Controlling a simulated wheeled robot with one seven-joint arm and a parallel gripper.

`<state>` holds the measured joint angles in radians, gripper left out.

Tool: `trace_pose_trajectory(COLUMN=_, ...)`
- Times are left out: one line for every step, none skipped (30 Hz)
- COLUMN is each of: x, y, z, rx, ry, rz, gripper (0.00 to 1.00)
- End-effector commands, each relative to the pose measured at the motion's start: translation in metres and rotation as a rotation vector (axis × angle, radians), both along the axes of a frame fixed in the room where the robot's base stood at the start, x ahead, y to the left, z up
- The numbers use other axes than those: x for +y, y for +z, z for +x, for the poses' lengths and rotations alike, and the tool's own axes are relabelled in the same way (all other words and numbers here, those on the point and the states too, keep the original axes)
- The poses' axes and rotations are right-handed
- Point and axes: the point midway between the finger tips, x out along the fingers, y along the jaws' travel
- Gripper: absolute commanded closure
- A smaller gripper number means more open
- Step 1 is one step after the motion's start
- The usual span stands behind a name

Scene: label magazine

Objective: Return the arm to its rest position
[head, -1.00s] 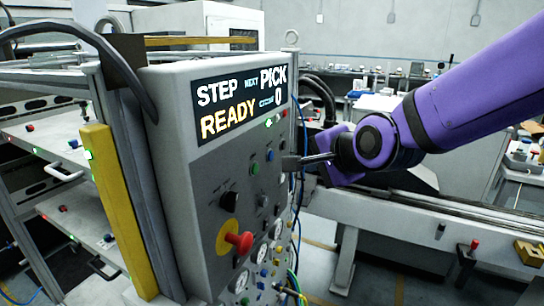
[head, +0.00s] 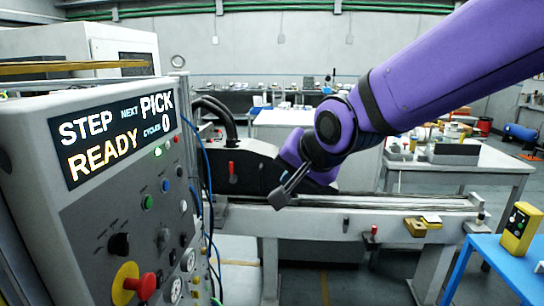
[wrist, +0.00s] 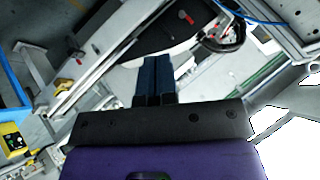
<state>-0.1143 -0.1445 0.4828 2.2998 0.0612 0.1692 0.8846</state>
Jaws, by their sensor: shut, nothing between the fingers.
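My purple arm reaches in from the upper right in the head view. My gripper (head: 280,197) hangs at its end, to the right of the control panel (head: 70,215) and clear of it. In the wrist view my gripper (wrist: 154,62) shows its two dark fingers side by side, closed, with nothing between them. The panel's display (head: 118,135) reads STEP, READY, NEXT PICK and CYCLES 0. A red knob on a yellow base (head: 135,284) sits low on the panel.
A long rail bench (head: 330,222) runs behind my gripper. A blue table (head: 500,265) with a yellow box (head: 519,228) stands at the right. A white table (head: 465,166) stands behind. Cables hang along the panel's right edge.

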Motion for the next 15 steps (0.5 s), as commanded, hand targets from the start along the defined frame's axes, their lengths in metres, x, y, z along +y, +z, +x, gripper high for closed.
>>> trace_pose_trajectory(x=-0.025, y=0.007, z=-0.006, rx=-0.013, ry=-0.004, rz=-0.061, gripper=1.0)
trace_pose_trajectory(x=-0.039, y=0.009, z=-0.009, rx=-0.015, ry=-0.003, rz=-0.097, gripper=1.0)
trace_pose_trajectory(x=-0.057, y=0.013, z=-0.015, rx=-0.017, ry=-0.002, rz=-0.144, gripper=1.0)
trace_pose_trajectory(x=-0.071, y=0.015, z=-0.019, rx=-0.014, ry=-0.001, rz=-0.178, gripper=1.0)
trace_pose_trajectory(x=-0.084, y=0.017, z=-0.025, rx=-0.012, ry=0.001, rz=-0.211, gripper=1.0)
trace_pose_trajectory(x=-0.102, y=0.02, z=-0.032, rx=-0.009, ry=0.005, rz=-0.253, gripper=1.0)
trace_pose_trajectory(x=-0.114, y=0.022, z=-0.039, rx=-0.003, ry=0.008, rz=-0.283, gripper=1.0)
trace_pose_trajectory(x=-0.127, y=0.024, z=-0.045, rx=0.002, ry=0.012, rz=-0.31, gripper=1.0)
trace_pose_trajectory(x=-0.143, y=0.026, z=-0.055, rx=0.011, ry=0.017, rz=-0.346, gripper=1.0)
trace_pose_trajectory(x=-0.155, y=0.027, z=-0.062, rx=0.019, ry=0.022, rz=-0.371, gripper=1.0)
trace_pose_trajectory(x=-0.167, y=0.028, z=-0.071, rx=0.029, ry=0.028, rz=-0.395, gripper=1.0)
trace_pose_trajectory(x=-0.182, y=0.03, z=-0.082, rx=0.042, ry=0.035, rz=-0.424, gripper=1.0)
trace_pose_trajectory(x=-0.192, y=0.03, z=-0.091, rx=0.052, ry=0.044, rz=-0.443, gripper=1.0)
trace_pose_trajectory(x=-0.202, y=0.03, z=-0.1, rx=0.063, ry=0.052, rz=-0.463, gripper=1.0)
trace_pose_trajectory(x=-0.215, y=0.031, z=-0.112, rx=0.077, ry=0.064, rz=-0.483, gripper=1.0)
